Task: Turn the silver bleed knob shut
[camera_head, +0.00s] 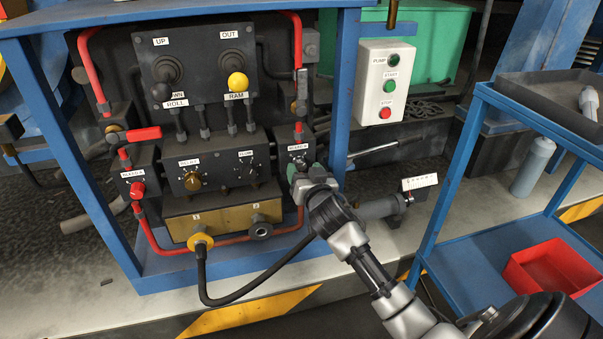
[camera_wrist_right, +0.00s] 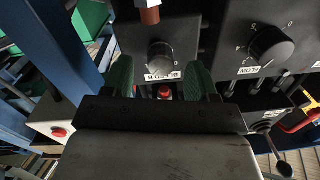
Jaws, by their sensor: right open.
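The silver bleed knob (camera_wrist_right: 160,55) is a round knob on a dark block, above an upside-down label reading BLEED B in the right wrist view. In the head view the label (camera_head: 297,148) shows at the right of the panel, and my gripper covers much of the block below it. My right gripper (camera_wrist_right: 160,78) is open, its two green fingers apart on either side of the label. The knob appears just beyond the fingertips, between them. I cannot tell whether a finger touches the block. My left gripper is not in view.
A red knob (camera_head: 137,190) sits on the left block. The FLOW knob (camera_wrist_right: 271,46) is beside the silver one. Red pipes (camera_head: 299,60) and a blue frame post (camera_head: 345,90) stand close to my right gripper. A blue cart (camera_head: 470,240) stands at the right.

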